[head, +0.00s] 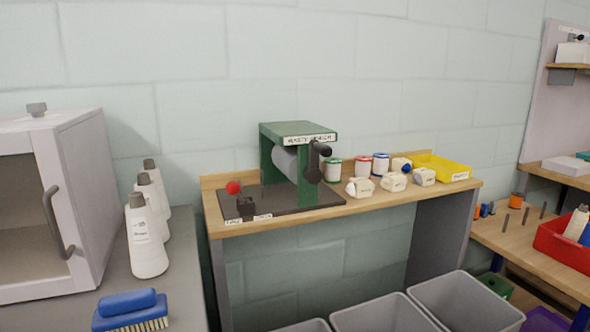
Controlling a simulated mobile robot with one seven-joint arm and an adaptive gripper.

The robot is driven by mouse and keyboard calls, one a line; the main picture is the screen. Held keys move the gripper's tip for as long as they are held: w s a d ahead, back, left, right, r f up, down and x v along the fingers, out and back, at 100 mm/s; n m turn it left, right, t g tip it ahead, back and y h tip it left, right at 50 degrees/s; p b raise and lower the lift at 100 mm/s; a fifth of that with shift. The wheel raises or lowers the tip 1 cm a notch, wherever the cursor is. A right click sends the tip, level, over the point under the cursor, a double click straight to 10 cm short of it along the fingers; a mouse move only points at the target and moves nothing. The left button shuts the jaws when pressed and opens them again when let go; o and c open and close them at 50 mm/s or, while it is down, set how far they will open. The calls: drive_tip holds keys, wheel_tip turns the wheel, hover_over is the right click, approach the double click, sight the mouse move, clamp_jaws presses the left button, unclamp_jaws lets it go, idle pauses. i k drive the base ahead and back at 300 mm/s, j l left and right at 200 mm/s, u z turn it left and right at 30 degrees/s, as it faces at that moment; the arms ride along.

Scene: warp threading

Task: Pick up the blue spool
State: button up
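Several thin dark pegs (525,216) stand upright on the same bench. The blue pieces are small, so their exact shape is hard to tell. My gripper is not in view.
The right bench (490,236) also holds a red bin (562,246) with bottles. A middle table (290,222) carries a green machine (300,130), several jars and a yellow tray (441,167). Grey bins (465,300) stand on the floor before it. A counter with bottles and a blue brush (130,308) is at left.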

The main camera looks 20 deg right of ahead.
sight(381, 165)
drive_tip(key=l+u, duration=0.25)
drive_tip(key=l, duration=2.2)
drive_tip(key=i+l, duration=0.15)
drive_tip(key=l, duration=0.15)
drive_tip(key=i+l+u, duration=0.1)
drive_tip(key=l, duration=0.2)
drive_tip(key=i+l, duration=0.25)
